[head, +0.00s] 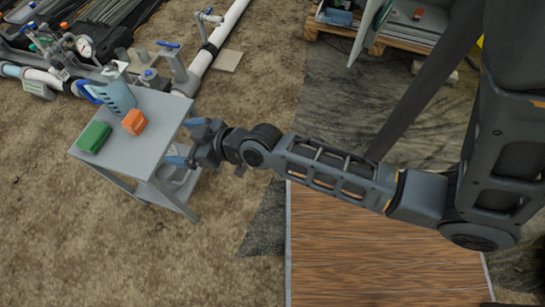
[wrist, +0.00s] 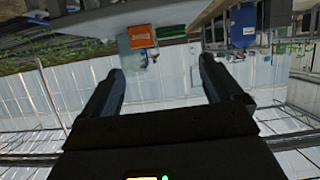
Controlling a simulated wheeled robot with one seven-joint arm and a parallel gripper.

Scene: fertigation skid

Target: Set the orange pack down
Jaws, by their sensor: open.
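The orange pack (head: 134,121) rests on the top of a small grey stand (head: 150,150), near its middle. It also shows in the wrist view (wrist: 141,36), beyond the fingertips. My gripper (head: 184,141) is beside the right edge of the stand, apart from the pack. Its blue fingers are spread, with nothing between them; in the wrist view my gripper (wrist: 161,66) is also open and empty.
A green pack (head: 94,137) lies left of the orange one. Pipes with valves and a gauge (head: 85,46) run behind the stand. Bare stand top shows in front of the packs.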

